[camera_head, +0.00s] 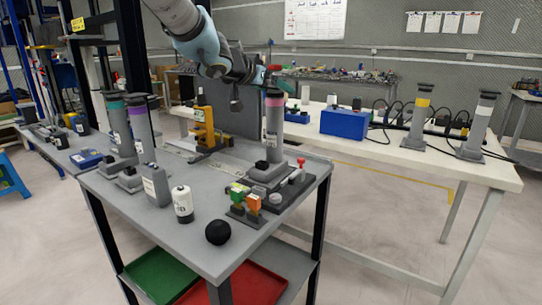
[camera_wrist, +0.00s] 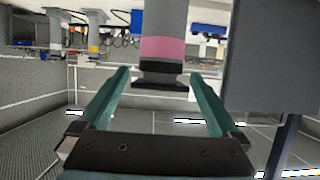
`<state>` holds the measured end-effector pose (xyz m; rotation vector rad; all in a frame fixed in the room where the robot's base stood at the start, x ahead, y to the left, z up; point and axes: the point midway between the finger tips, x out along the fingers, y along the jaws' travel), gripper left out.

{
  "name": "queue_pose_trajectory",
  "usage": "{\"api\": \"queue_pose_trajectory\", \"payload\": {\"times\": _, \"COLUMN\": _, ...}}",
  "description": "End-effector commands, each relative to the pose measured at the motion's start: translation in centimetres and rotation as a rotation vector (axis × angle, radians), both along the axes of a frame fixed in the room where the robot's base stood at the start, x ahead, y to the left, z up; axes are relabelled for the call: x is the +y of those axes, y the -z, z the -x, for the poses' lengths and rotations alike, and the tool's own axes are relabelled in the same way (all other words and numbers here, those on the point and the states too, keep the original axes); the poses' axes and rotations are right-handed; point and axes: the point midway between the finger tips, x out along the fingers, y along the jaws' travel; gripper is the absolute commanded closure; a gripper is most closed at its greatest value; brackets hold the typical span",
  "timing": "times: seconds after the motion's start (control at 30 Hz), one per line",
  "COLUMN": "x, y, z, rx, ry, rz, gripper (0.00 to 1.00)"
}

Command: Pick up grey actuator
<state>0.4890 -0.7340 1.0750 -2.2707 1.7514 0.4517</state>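A tall grey actuator (camera_head: 274,128) with a pink band and black cap stands on a dark block near the right side of the grey table (camera_head: 130,205). In the wrist view the actuator's pink-banded end (camera_wrist: 163,48) appears upside down, between the tips of my gripper's green fingers (camera_wrist: 160,75). The fingers are spread, with a visible gap on both sides of it. In the head view my gripper (camera_head: 274,82) is small and partly hidden at the actuator's top. Other grey actuators stand at the table's left, one with a purple band (camera_head: 140,125) and one with a green band (camera_head: 116,125).
A grey upright panel (camera_wrist: 270,60) stands close beside my gripper. A white bench (camera_head: 400,155) behind holds a blue box (camera_head: 343,124) and more actuators.

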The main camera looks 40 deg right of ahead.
Motion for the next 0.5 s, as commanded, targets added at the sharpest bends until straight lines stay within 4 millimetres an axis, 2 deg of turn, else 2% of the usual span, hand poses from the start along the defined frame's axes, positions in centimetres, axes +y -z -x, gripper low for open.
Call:
{"api": "queue_pose_trajectory", "payload": {"times": 0.07, "x": 0.01, "y": 0.0, "z": 0.0, "rx": 0.0, "ry": 0.0, "rz": 0.0, "gripper": 0.11}}
{"api": "queue_pose_trajectory", "payload": {"times": 0.5, "x": 0.02, "y": 0.0, "z": 0.02, "rx": 0.0, "ry": 0.0, "rz": 0.0, "gripper": 0.61}}
